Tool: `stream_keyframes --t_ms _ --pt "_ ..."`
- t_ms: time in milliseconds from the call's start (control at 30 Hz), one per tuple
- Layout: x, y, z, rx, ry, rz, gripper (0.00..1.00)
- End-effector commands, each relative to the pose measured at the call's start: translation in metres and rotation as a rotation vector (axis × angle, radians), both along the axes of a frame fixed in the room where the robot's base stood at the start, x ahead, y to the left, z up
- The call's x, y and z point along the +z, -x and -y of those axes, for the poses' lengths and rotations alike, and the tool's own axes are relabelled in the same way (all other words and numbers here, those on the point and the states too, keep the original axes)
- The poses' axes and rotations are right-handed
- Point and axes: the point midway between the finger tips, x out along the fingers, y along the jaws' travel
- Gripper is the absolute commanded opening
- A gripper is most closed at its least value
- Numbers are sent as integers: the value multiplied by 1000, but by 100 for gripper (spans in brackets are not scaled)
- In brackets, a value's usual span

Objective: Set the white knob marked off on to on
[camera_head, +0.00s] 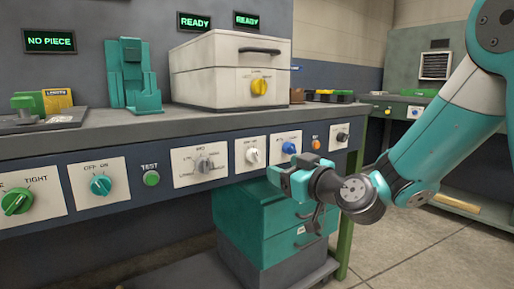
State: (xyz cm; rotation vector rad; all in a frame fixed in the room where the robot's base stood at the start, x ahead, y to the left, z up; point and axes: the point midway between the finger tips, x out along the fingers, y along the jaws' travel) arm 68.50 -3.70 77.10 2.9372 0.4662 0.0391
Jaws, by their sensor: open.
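The white knob (252,155) is on a small white plate in the dark front panel of the bench, between a larger plate with a grey knob and a plate with a blue knob. The lettering on its plate is too small to read, and I cannot tell which way the knob points. My gripper (286,178) is open and empty, in front of the panel. In the picture it is just right of and below the white knob, apart from it, and overlaps the lower edge of the blue knob's plate.
The grey knob (205,165), teal knob (100,185), green TEST button (151,178), blue knob (289,148), orange button (316,144) and black knob (342,137) share the panel. A teal drawer cabinet (262,222) stands below. A white box (205,88) stands on the bench.

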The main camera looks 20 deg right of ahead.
Motion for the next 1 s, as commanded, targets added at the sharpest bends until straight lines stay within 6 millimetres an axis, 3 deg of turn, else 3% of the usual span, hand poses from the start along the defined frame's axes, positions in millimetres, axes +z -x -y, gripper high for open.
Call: stream_keyframes --t_ms 300,500,933,1000 --pt "1 -68 -23 3 1 1 63" --pt "0 -96 -31 0 -1 2 63" --pt "-1 -106 -34 -2 -1 0 63" --pt "0 -106 -34 -1 -1 0 49"
